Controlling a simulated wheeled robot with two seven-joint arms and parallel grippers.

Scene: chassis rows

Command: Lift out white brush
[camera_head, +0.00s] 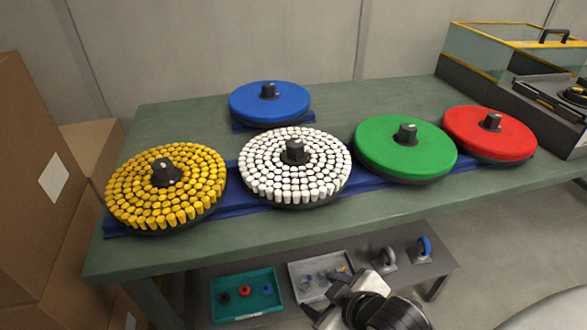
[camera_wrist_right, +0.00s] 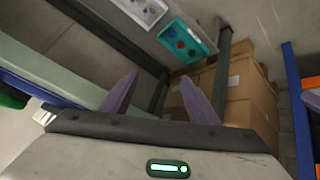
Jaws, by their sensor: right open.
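The white brush (camera_head: 270,165) is a round disc of white bristle tufts with a black knob (camera_head: 294,151) at its centre. It sits on a blue rail (camera_head: 240,196) on the green table, between the yellow brush and the green disc. My right gripper (camera_head: 330,305) is low at the front, below the table edge and well apart from the brush. In the right wrist view its two purple fingers (camera_wrist_right: 160,97) are spread with nothing between them. My left gripper is not in view.
A yellow brush (camera_head: 130,190), blue disc (camera_head: 250,106), green disc (camera_head: 385,158) and red disc (camera_head: 480,140) also stand on the table (camera_head: 200,250). A teal tray (camera_head: 240,311) and a grey tray (camera_head: 300,292) lie on the lower shelf. Cardboard boxes (camera_head: 30,180) stand left.

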